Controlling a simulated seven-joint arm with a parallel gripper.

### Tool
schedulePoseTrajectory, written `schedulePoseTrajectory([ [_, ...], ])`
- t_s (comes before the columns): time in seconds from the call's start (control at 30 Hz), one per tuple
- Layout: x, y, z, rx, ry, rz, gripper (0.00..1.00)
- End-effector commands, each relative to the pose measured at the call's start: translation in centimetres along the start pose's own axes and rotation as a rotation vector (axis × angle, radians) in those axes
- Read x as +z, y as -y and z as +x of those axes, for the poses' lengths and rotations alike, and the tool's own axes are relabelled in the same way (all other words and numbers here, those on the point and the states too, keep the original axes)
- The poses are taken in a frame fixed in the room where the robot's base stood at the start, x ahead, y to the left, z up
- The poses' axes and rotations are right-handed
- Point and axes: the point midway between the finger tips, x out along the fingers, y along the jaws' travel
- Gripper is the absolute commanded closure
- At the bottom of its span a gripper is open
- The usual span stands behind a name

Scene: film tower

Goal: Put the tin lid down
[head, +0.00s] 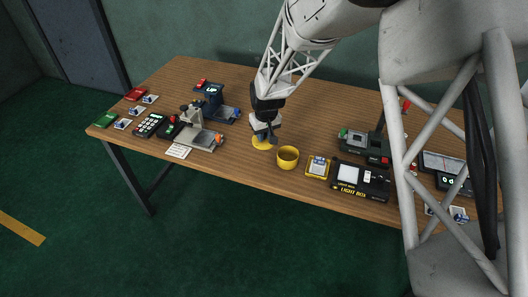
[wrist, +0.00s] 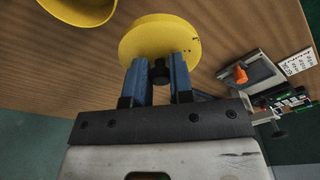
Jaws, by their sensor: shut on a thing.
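The yellow tin lid (wrist: 160,38) is a round disc with a dark knob, and my gripper (wrist: 160,72) is shut on that knob in the wrist view. In the head view the lid (head: 263,143) shows just under my gripper (head: 262,132), low over the table. I cannot tell whether it touches the wood. The open yellow tin (head: 288,158) stands upright just right of the lid; its rim also shows at the top left of the wrist view (wrist: 78,12).
The wooden table (head: 240,165) has bare room in front of the lid. A grey device with an orange knob (head: 205,135) stands to the left. A yellow-framed card (head: 317,167) and a black light box (head: 358,181) lie right of the tin.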

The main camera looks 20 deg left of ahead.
Motion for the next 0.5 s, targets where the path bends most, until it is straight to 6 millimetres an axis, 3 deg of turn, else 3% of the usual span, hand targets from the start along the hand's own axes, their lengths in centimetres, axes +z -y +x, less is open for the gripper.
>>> schedulePoseTrajectory([
  [0.23, 0.4, 0.0, 3.4, 0.000, 0.002, 0.000, 1.00],
  [0.5, 0.5, 0.0, 4.2, 0.000, 0.000, 0.000, 1.00],
])
